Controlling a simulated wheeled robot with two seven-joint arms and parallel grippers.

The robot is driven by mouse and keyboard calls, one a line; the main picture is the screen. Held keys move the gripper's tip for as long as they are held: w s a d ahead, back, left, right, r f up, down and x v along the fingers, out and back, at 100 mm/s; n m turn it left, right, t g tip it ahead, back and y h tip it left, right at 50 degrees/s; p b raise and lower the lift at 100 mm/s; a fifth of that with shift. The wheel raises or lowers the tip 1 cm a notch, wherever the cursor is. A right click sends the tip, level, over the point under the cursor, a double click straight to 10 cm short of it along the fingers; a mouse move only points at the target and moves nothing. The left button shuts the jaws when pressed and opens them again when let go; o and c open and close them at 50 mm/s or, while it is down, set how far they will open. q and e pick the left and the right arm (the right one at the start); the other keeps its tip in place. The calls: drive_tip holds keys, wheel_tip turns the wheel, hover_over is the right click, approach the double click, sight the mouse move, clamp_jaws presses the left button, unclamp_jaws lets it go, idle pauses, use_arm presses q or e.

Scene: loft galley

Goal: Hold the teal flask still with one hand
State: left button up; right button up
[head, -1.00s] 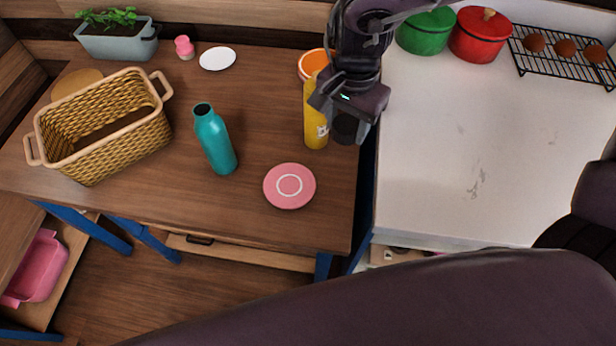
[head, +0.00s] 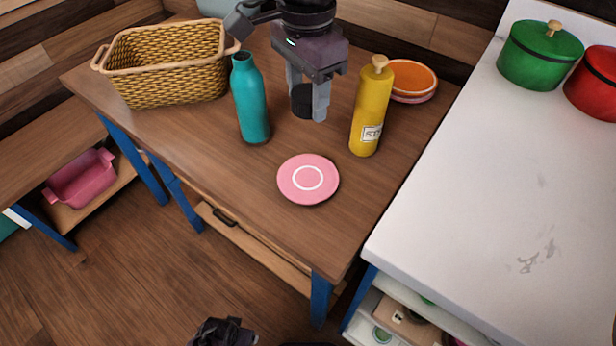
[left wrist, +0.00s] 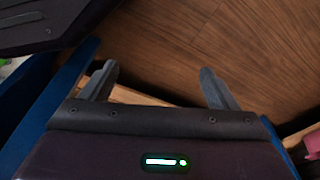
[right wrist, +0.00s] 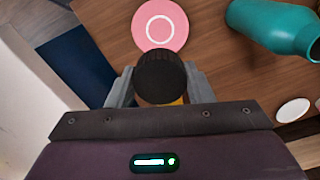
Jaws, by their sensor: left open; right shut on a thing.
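The teal flask (head: 250,100) stands upright on the wooden table, with a dark top; it also shows in the right wrist view (right wrist: 275,25). My right gripper (head: 307,105) is to the right of the flask, apart from it. It is shut on a black ribbed cap-like piece (right wrist: 160,78), partly hidden by the fingers. A yellow sliver shows beneath this piece in the right wrist view. My left gripper (left wrist: 158,88) is open and empty in the left wrist view, with brown boards beyond it. No gripper touches the flask.
A yellow bottle (head: 370,110) stands right of my right gripper, with orange and pink dishes (head: 412,80) behind. A pink plate (head: 308,179) lies in front. A wicker basket (head: 165,85) is left of the flask. A white counter (head: 480,190) with green and red pots is right.

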drive_tip(key=b, duration=0.2)
hover_over(308, 178)
wheel_tip(308, 178, down, 12)
drive_tip(key=shift+f, duration=0.25)
use_arm(q)
drive_tip(key=w+d+r+b, duration=0.1)
drive_tip(key=w+d+r, duration=0.1)
drive_tip(key=r, duration=0.7)
drive_tip(key=shift+w+d+r, duration=0.35)
drive_tip(key=shift+w, duration=0.25)
use_arm(e)
drive_tip(key=shift+f, duration=2.6)
drive_tip(key=shift+f, duration=0.1)
drive_tip(key=o, duration=1.1)
use_arm(q)
drive_tip(key=shift+s+f, duration=0.15)
